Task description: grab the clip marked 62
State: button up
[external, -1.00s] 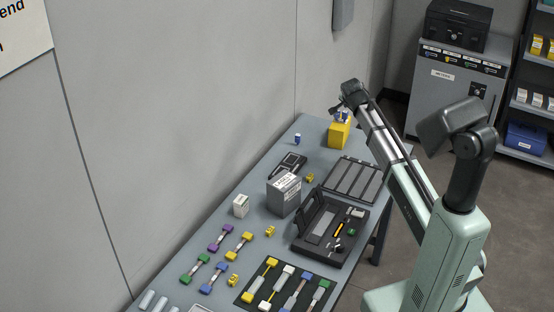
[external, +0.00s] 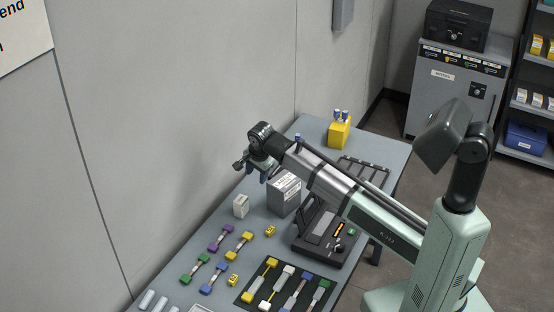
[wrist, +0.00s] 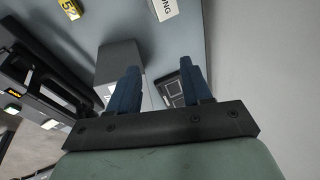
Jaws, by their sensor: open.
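A small yellow clip (wrist: 69,8) with a dark number shows at the top left edge of the wrist view. Its last digit looks like 2, but I cannot tell the first. In the external view a yellow clip (external: 269,231) lies on the table in front of the grey box, and another yellow clip (external: 233,280) lies nearer the front; their numbers are too small to read. My gripper (wrist: 162,82) is open and empty, its dark blue fingers pointing down. In the external view my gripper (external: 262,176) hangs above the table, behind the grey box.
A grey box (external: 284,194) and a small white box (external: 241,206) stand near my gripper. A yellow block (external: 340,132) stands at the back. Colored connectors lie on the table and a dark mat (external: 262,296).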

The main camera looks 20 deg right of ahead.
jog(key=s+a+n+g, duration=0.1)
jog(key=s+a+g, duration=0.1)
jog(key=s+a, duration=0.95)
jog(key=n+g, duration=0.1)
send_over(232, 279)
notch_tip(232, 279, down, 2)
notch_tip(232, 279, down, 8)
jog(key=shift+a+f, duration=0.1)
jog(key=shift+d+f, duration=0.2)
jog(key=shift+f, duration=2.4)
jog(key=shift+c, duration=0.2)
grip_shut()
